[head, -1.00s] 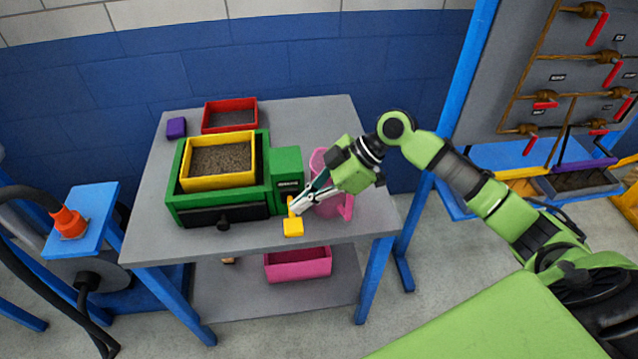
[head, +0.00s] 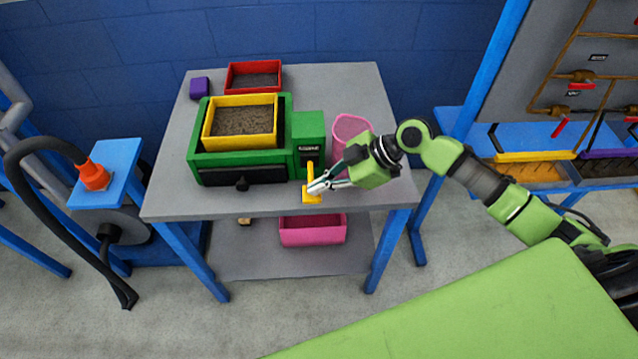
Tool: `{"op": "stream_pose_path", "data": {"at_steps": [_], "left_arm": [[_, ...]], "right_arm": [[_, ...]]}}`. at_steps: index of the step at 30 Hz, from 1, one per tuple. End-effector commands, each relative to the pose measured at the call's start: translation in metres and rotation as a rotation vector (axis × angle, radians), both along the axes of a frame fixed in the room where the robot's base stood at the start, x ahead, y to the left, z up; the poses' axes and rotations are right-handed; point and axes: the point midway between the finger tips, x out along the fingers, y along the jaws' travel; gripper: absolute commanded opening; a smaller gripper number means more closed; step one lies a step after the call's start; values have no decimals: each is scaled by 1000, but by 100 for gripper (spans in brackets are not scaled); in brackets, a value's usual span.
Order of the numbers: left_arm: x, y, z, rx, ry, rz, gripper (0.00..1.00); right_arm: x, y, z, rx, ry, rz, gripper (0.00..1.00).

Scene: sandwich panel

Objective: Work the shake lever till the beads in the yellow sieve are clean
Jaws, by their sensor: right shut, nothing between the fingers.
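The yellow sieve (head: 240,144) sits in the top of the green shaker box (head: 196,158) on the grey table. Brown-grey grainy material fills it; single beads cannot be made out. The yellow shake lever (head: 310,175) stands at the front of the green housing on the box's right, with a wide yellow foot or handle at its lower end. My right gripper (head: 316,187) comes from the right, its fingers closed with nothing held. Its tips are at the lever's lower part; whether they touch it cannot be told. My left gripper is out of view.
A red tray (head: 253,64) of dark grains and a purple block (head: 200,87) stand behind the box. A pink container (head: 350,128) stands beside my right gripper. A pink bin (head: 313,232) is on the lower shelf. The table's front right is clear.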

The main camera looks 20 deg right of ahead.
Motion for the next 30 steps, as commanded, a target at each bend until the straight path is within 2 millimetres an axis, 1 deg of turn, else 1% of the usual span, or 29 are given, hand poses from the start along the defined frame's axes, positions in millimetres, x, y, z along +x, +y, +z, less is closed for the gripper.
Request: {"op": "stream_pose_path", "data": {"at_steps": [1,4,6,14,23,30], "left_arm": [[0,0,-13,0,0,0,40],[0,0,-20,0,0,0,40],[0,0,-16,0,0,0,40],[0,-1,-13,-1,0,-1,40],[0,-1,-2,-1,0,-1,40],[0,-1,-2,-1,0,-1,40]], "right_arm": [[-4,0,-14,-14,-33,3,0],[-4,0,-20,-26,-78,2,0],[-3,0,-15,-24,-77,1,0],[-3,0,-13,-25,-75,0,0],[-3,0,1,-25,-75,1,0],[-3,0,1,-25,-75,0,0]]}}
